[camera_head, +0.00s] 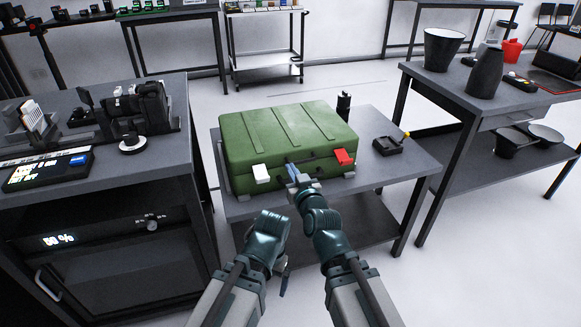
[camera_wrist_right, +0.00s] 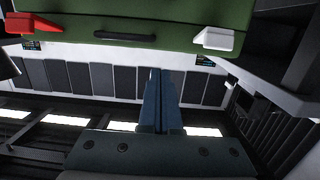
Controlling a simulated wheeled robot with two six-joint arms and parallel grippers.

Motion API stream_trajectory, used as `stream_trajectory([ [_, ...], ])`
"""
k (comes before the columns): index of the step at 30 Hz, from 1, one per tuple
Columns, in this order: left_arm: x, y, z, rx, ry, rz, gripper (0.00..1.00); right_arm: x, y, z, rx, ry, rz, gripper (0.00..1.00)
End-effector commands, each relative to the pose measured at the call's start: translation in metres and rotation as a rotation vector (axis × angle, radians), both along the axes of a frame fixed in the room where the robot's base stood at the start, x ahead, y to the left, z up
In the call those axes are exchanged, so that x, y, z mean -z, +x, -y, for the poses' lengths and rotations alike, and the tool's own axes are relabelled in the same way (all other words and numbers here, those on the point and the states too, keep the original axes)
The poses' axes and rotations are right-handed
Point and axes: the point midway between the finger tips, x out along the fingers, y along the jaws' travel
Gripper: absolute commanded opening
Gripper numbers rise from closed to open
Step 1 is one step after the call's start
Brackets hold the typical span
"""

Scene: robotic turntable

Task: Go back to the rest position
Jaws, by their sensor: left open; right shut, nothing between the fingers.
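A green case (camera_head: 285,130) lies shut on a small grey table (camera_head: 410,165). On its front are a white latch (camera_head: 261,174), a red latch (camera_head: 344,157) and a dark handle (camera_wrist_right: 125,37), all also in the right wrist view. My right gripper (camera_head: 292,170) is in front of the case between the two latches. Its blue fingers are together and empty in the right wrist view (camera_wrist_right: 161,72), just beside the handle; I cannot tell whether they touch the case. My left gripper (camera_head: 283,282) is lower, in front of the table, open and partly hidden by its wrist.
A black bottle-like object (camera_head: 343,104) and a small dark tray (camera_head: 388,145) stand on the table right of the case. A dark cabinet (camera_head: 100,225) stands at the left, and a bench with vases (camera_head: 485,75) at the right. Floor shows between them.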

Motion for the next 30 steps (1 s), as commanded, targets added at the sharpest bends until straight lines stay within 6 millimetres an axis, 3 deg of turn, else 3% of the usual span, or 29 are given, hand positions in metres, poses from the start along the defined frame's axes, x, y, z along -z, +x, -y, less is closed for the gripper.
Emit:
stream_trajectory([
  [9,0.002,0.000,0.000,0.000,0.001,0.000,1.00,0.002,0.001,0.000,0.000,-0.001,-0.002,0.00],
  [12,0.002,0.000,0.000,0.000,0.001,0.000,1.00,0.012,0.001,0.003,-0.004,-0.012,-0.042,0.00],
  [14,0.002,0.000,0.000,0.000,0.001,0.000,1.00,0.026,0.000,0.008,-0.008,-0.028,-0.107,0.00],
  [17,0.002,0.000,0.000,0.000,0.001,0.000,1.00,0.064,-0.006,0.024,-0.010,-0.066,-0.283,0.00],
  [22,0.002,0.000,0.000,0.000,0.001,0.000,1.00,0.132,-0.041,0.068,0.030,-0.131,-0.660,0.00],
  [25,0.002,0.000,0.000,0.000,0.001,0.000,1.00,0.157,-0.066,0.092,0.067,-0.155,-0.837,0.00],
  [30,0.002,0.000,0.000,0.000,0.001,0.000,1.00,0.181,-0.102,0.122,0.129,-0.176,-1.055,0.00],
])
